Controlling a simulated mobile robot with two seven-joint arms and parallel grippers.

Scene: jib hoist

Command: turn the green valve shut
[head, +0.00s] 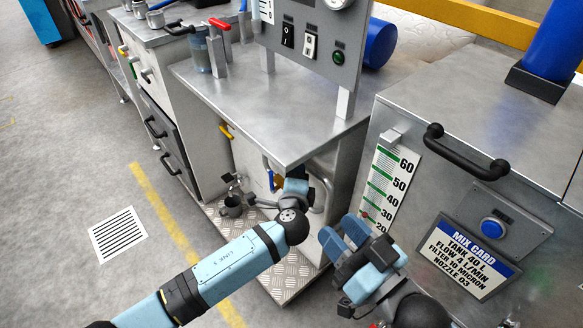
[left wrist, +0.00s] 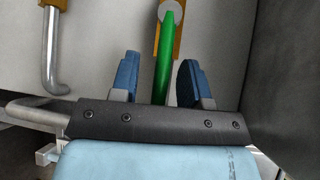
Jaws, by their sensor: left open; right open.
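The green valve's lever (left wrist: 163,75) shows in the left wrist view, running down from a brass-coloured body (left wrist: 178,38) on a pale panel. My left gripper (left wrist: 158,62) is open. Its two blue fingers stand on either side of the lever, with a visible gap on each side; depth along the fingers is hard to judge. In the head view my left gripper (head: 296,186) reaches under the table's front edge, and I cannot make out the green lever there. My right gripper (head: 340,236) is open and empty in front of the tank cabinet.
A bent steel pipe (left wrist: 51,50) is left of the lever. The cabinet (head: 400,118) stands close on the right. The floor at left is clear.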

